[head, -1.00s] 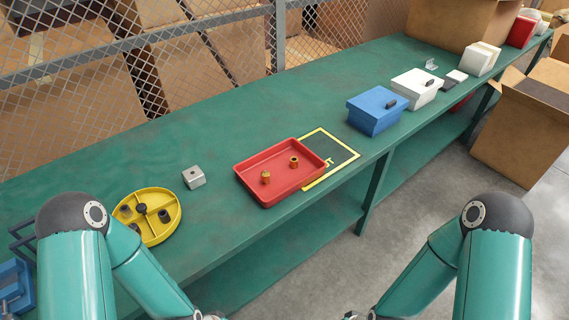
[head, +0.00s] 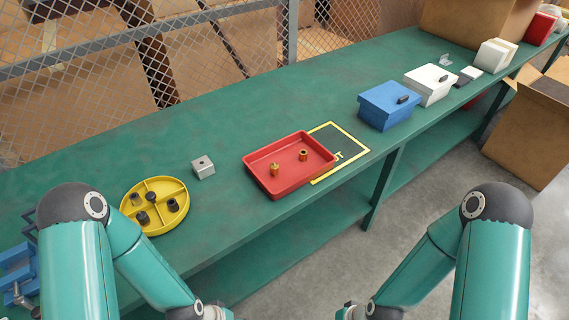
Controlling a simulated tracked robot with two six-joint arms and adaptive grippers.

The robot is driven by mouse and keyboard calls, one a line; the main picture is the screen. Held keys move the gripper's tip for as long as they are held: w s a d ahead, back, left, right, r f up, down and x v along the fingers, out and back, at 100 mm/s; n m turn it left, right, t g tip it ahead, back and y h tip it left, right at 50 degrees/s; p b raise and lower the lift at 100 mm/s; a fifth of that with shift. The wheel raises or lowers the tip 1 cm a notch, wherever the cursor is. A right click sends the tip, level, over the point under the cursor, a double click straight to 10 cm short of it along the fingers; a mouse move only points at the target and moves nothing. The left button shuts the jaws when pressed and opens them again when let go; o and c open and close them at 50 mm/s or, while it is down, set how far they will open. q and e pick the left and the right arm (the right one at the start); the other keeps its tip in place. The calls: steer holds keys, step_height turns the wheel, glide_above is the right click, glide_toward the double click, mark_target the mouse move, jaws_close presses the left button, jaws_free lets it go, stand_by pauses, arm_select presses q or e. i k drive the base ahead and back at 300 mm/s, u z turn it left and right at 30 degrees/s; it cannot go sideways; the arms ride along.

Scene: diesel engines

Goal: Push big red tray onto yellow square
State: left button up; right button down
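The big red tray (head: 282,186) lies flat on the green bench and holds two brass-coloured fittings. The yellow square (head: 356,140) is an outline marked on the bench top. The tray's right end covers the left part of the outline; the rest of the outline shows bare to the right. My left gripper (head: 218,312) is at the bottom edge, in front of the bench and well short of the tray. My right gripper (head: 346,311) is also at the bottom edge, away from the bench. The fingers of both are mostly cut off by the frame.
A yellow round divided tray (head: 155,183) with dark parts and a grey metal block (head: 203,167) sit left of the red tray. A blue box (head: 388,106) and a white box (head: 430,86) stand beyond the square. A mesh fence (head: 150,50) runs behind the bench (head: 240,115).

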mark_target(293, 174)
steer(key=z, duration=1.4)
steer(key=i, duration=0.1)
steer(key=u, duration=2.4)
steer(key=i, duration=0.15)
steer(key=u, duration=1.9)
steer(key=k, duration=1.7)
steer(key=z, duration=1.05)
steer(key=i, duration=0.8)
steer(key=z, duration=0.15)
